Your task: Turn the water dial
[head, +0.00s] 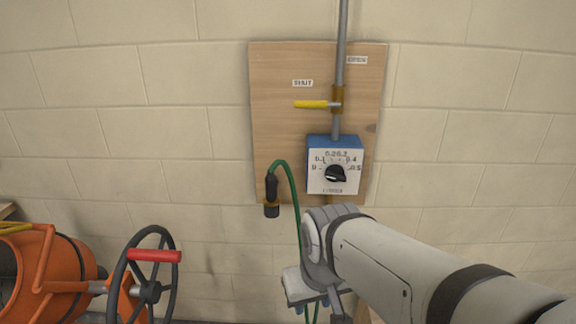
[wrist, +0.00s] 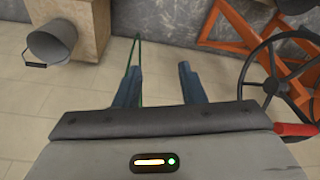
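The water dial is a black knob (head: 335,173) on the white face of a blue-topped box (head: 334,142), with numbers around it and a label below. It is on a wooden board on the wall. A pipe (head: 342,60) with a yellow lever valve (head: 312,104) comes down into the box; the lever lies level, pointing left toward a "SHUT" label. My gripper is below the box in the head view, mostly hidden behind my arm. In the wrist view my gripper (wrist: 159,88) points down at the floor, its two blue fingers apart with nothing solid between them.
A green hose (head: 292,185) runs from a black nozzle (head: 271,188) down behind my arm; it passes by the left finger in the wrist view. An orange mixer (head: 62,265) with a handwheel (head: 148,290) stands at left. A grey bucket (wrist: 52,42) is beside a wooden block (wrist: 88,22).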

